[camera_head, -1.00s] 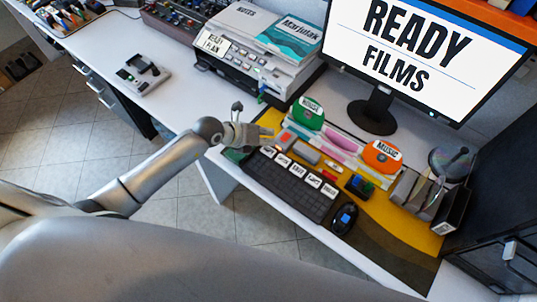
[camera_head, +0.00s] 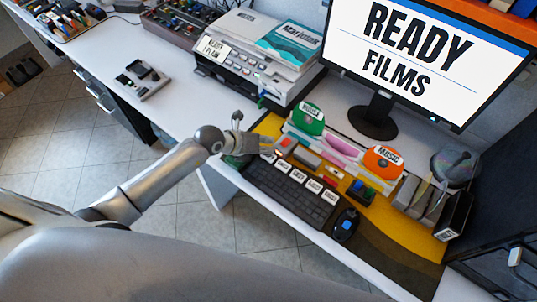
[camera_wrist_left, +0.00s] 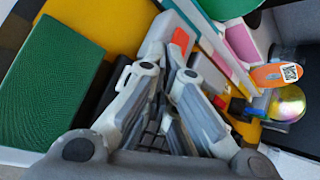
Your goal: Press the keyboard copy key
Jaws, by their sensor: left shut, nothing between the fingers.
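The dark keyboard (camera_head: 290,192) lies on the desk mat, with a row of several white labelled keys (camera_head: 298,176) along its far edge. The labels are too small to read, so I cannot tell which is the copy key. My left gripper (camera_head: 268,146) is shut and empty, at the keyboard's far left corner by the leftmost white key. I cannot tell whether it touches a key. In the left wrist view the fingers (camera_wrist_left: 167,76) converge, and dark keys (camera_wrist_left: 154,136) show between them. The fingers hide part of the keyboard. My right gripper is out of view.
A green block (camera_wrist_left: 45,80) lies left of the fingers. Behind the keyboard stand a green-topped holder (camera_head: 307,117) and an orange "MUSIC" disc (camera_head: 382,161). A mouse (camera_head: 346,224) sits to its right. The monitor (camera_head: 420,50) and printer (camera_head: 245,65) stand behind.

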